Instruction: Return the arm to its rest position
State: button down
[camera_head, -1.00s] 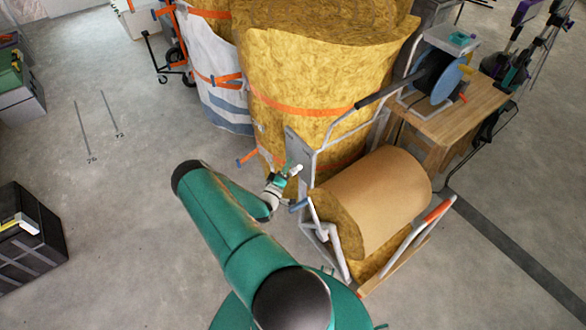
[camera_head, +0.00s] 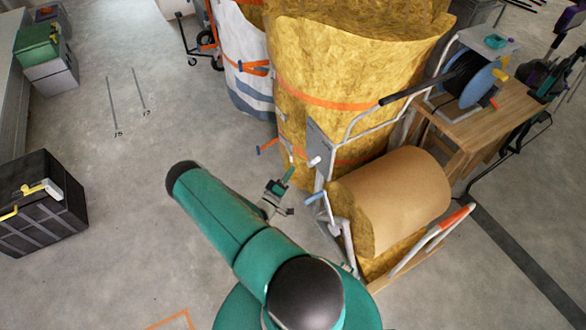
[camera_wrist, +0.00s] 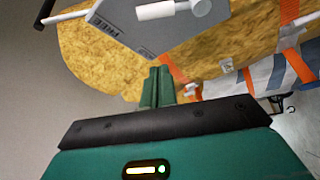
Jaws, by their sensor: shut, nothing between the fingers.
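My gripper (camera_head: 288,176) shows in the head view just beyond my teal arm, left of the metal lift frame. In the wrist view its two green fingers (camera_wrist: 157,86) are together, with nothing between them. The lift's grey plate (camera_head: 318,145) with a white knob stands just right of my gripper, apart from it in the head view. The same plate (camera_wrist: 130,25) fills the upper middle of the wrist view. A blue-tipped handle (camera_head: 315,197) sticks out of the lift frame below the plate.
A brown-wrapped roll (camera_head: 400,200) lies on the lift. Large yellow insulation bales (camera_head: 350,65) stand behind it. A wooden table (camera_head: 490,110) with a cable reel (camera_head: 470,82) is at right. A black crate (camera_head: 40,205) stands at left. The floor between crate and arm is clear.

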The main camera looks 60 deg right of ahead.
dwell(0.5)
jog(key=w+a+r+m+g+y, duration=0.25)
jog(key=a+r, duration=0.25)
jog(key=r, duration=0.4)
jog(key=w+a+r+m+g+y, duration=0.15)
jog(key=a+r+y, duration=0.25)
jog(key=r, duration=0.6)
jog(key=w+a+r+m+g+y, duration=0.1)
jog(key=a+r+g+y, duration=0.3)
jog(key=r, duration=0.5)
jog(key=s+a+r+n+t+y, duration=0.3)
jog(key=a+r+t, duration=0.1)
jog(key=a+r, duration=0.3)
jog(key=s+a+r+n+t+y, duration=0.3)
jog(key=a+r, duration=0.4)
jog(key=a, duration=0.5)
jog(key=s+a+r+n+t+y, duration=0.3)
jog(key=a+r+t, duration=0.3)
jog(key=a+r, duration=0.2)
jog(key=shift+s+a+y, duration=0.35)
jog(key=shift+a+y, duration=0.2)
jog(key=shift+a, duration=0.4)
jog(key=shift+d, duration=0.15)
